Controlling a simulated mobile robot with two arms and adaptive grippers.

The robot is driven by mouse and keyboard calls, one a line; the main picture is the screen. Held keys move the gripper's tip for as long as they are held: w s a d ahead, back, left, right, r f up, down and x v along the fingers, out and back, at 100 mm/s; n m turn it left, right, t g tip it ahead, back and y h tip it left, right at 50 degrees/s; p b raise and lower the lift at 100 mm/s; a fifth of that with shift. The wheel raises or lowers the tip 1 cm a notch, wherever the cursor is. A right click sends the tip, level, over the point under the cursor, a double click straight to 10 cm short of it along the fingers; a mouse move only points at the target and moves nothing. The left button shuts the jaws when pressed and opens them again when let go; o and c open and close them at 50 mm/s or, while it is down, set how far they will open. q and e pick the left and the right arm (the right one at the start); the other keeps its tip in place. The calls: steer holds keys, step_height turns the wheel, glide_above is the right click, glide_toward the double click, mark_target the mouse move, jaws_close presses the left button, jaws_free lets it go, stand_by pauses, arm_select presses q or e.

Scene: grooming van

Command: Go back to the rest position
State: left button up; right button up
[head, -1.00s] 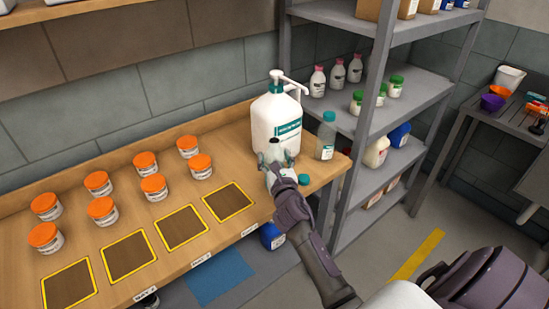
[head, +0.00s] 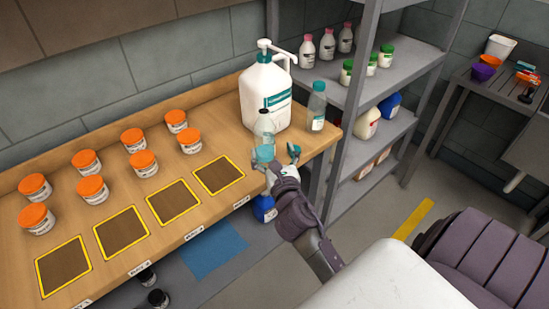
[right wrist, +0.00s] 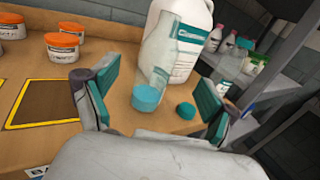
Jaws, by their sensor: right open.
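My right gripper (head: 276,162) is open at the front edge of the wooden bench, its fingers apart with nothing between them. In the right wrist view, its two teal-padded fingers (right wrist: 158,92) stand wide on either side. A clear bottle (head: 264,128) with teal at its bottom stands upright on the bench just beyond the fingertips; it also shows in the right wrist view (right wrist: 147,97). A small loose teal cap (right wrist: 186,110) lies on the bench by the right finger. My left gripper is not in view.
A large white pump jug (head: 266,95) and a teal-capped bottle (head: 317,108) stand behind. Several orange-lidded jars (head: 145,163) and yellow-framed dark squares (head: 173,201) are on the left. A grey metal shelf (head: 335,92) stands at the right. Floor is free in front.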

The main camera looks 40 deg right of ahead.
steer(key=shift+v, duration=1.1)
